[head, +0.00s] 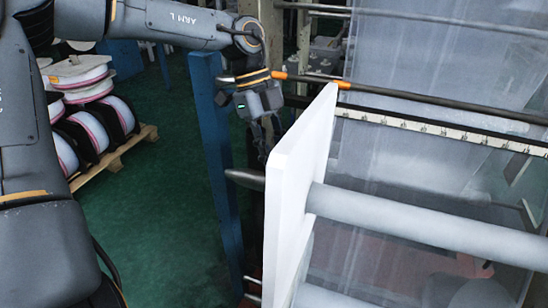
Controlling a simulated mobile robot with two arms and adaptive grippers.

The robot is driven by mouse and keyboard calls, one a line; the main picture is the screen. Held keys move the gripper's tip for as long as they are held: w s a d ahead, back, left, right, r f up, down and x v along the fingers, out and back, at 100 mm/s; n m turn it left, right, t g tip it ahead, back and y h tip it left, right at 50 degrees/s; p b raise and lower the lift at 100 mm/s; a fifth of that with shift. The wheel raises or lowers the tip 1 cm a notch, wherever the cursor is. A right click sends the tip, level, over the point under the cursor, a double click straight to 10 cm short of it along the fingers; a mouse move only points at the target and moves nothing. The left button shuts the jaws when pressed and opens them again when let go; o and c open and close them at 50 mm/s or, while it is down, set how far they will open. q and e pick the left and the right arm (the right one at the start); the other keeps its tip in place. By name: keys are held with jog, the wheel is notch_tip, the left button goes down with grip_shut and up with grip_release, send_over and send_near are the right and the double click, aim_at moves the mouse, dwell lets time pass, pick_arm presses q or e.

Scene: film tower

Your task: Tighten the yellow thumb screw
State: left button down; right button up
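I cannot make out a yellow thumb screw for certain in the head view. A small orange piece (342,84) sits on a dark horizontal rod just past the top corner of the white panel. Another orange piece (279,75) is on the same rod, close to my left wrist. My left gripper (262,142) hangs downward between the blue post and the white panel, below that rod. Its fingers are dark and blurred against the machine, so their opening and any contact are unclear. My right gripper is out of view.
A tall white panel (300,185) stands right of my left gripper, with grey rollers (425,226) running from it. A blue post (217,165) is at its left. Film reels (108,120) lie on a wooden pallet (115,157). Green floor (150,235) is clear between.

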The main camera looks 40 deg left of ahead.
pick_arm(q)
jog(key=m, duration=0.2)
jog(key=m+g, duration=0.1)
jog(key=m, duration=0.1)
jog(key=m+g+y, duration=0.1)
jog(key=m, duration=0.1)
jog(key=shift+w+d+f+m+b, duration=0.15)
jog(key=shift+w+m+b, duration=0.15)
jog(key=shift+b, duration=0.1)
jog(key=m+y, duration=0.1)
jog(key=m, duration=0.2)
jog(key=m+g+y, duration=0.1)
jog(key=m, duration=0.1)
jog(key=shift+d+m, duration=0.2)
jog(key=shift+m, duration=0.2)
jog(key=c, duration=1.1)
grip_release()
jog(key=shift+w, duration=0.1)
jog(key=d+v, duration=0.1)
jog(key=v, duration=0.6)
jog(key=shift+w+a+r, duration=0.2)
jog(key=shift+a+r, duration=0.05)
jog(key=shift+a, duration=0.25)
